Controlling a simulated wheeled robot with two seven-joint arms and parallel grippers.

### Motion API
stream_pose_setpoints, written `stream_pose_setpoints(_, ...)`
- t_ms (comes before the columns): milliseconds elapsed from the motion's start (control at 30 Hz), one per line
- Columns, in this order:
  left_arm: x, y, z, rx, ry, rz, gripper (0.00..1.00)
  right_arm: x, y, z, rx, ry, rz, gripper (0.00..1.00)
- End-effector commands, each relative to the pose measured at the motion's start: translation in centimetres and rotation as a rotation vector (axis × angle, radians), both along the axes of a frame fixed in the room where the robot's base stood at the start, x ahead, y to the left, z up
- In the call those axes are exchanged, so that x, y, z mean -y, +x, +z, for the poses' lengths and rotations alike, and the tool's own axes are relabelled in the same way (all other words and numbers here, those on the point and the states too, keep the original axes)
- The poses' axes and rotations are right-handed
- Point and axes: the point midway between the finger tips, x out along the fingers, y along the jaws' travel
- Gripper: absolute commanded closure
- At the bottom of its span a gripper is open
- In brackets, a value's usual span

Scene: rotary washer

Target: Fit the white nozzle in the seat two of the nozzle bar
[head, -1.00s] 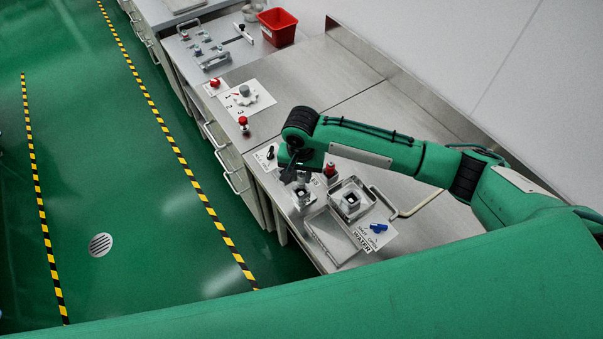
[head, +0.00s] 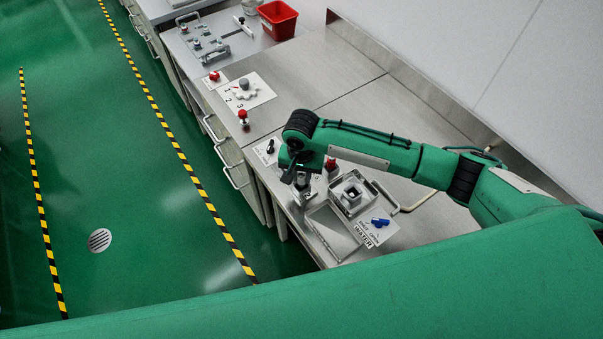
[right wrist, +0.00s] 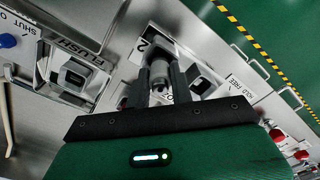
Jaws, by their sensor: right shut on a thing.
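My right gripper (right wrist: 160,82) points down over the near worktop, beside the steel basin; in the head view it also shows (head: 302,182). A plate marked 2 (right wrist: 142,45) lies right beside the held piece. A metal block with a dark square opening (right wrist: 200,85) is close to the right of the fingers. The fingers hide the lower end of the piece, so I cannot tell whether it sits in a seat. My left gripper is not in view.
A steel basin (head: 371,185) holds a square block (head: 349,193). A blue valve handle (head: 380,222) is near it. A FLUSH label (right wrist: 82,55) and a HOLD/FREE label (right wrist: 243,92) flank the gripper. A red bin (head: 278,20) stands far back.

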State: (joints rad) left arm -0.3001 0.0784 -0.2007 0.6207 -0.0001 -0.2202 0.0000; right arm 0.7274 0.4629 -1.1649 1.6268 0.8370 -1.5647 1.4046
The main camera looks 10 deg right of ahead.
Motion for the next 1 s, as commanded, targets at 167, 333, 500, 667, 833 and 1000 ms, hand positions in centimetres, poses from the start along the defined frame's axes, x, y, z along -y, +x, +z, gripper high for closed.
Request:
stream_pose_setpoints(167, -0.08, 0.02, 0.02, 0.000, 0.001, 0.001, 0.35, -0.03, -0.01, -0.27, -0.001, 0.000, 0.000, 1.00)
stream_pose_setpoints(333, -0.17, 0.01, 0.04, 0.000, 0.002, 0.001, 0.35, -0.02, -0.01, -0.56, -0.001, 0.000, 0.000, 1.00)
stream_pose_setpoints(500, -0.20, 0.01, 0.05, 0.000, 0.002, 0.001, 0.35, 0.00, -0.01, -0.81, 0.000, 0.000, -0.001, 1.00)
stream_pose_setpoints(667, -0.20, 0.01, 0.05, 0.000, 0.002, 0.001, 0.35, 0.00, 0.00, -0.89, 0.000, 0.000, -0.001, 1.00)
stream_pose_setpoints(833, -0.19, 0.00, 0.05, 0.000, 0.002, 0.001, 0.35, -0.01, 0.00, -0.87, 0.000, 0.000, 0.000, 0.68)
stream_pose_setpoints(1000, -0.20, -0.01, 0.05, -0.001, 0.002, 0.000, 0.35, 0.00, 0.01, -0.86, 0.000, 0.000, 0.000, 0.52)
